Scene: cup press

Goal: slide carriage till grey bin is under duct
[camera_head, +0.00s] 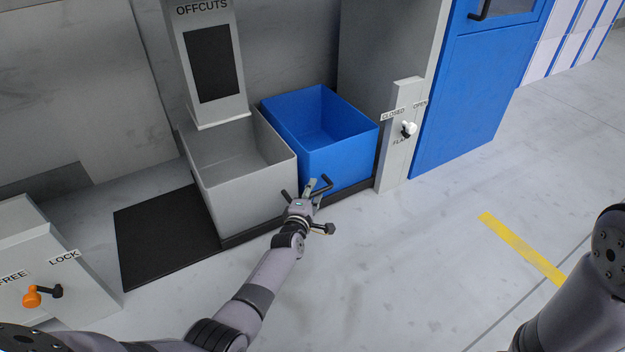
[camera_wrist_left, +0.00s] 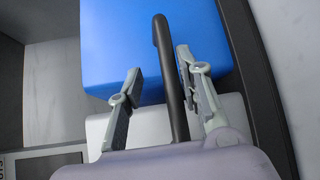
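The grey bin (camera_head: 245,200) and the blue bin (camera_head: 340,160) stand side by side on a dark low carriage (camera_head: 262,233). The lower end of the duct (camera_head: 213,65), marked OFFCUTS, shows above the back part of the grey bin. My left gripper (camera_head: 308,188) is low in front of the bins, near where they meet. In the left wrist view, its two fingers (camera_wrist_left: 160,98) are apart, with a dark handle bar (camera_wrist_left: 168,75) between them. The bar lies nearer the right finger; I cannot tell whether they touch. My right gripper is not in view.
A black floor strip (camera_head: 150,240) is bare left of the grey bin. A lever with an orange knob (camera_head: 32,297) sits on a grey box marked FREE and LOCK. A white-knobbed flap lever (camera_head: 409,129) is on the post at the right. The floor in front is clear.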

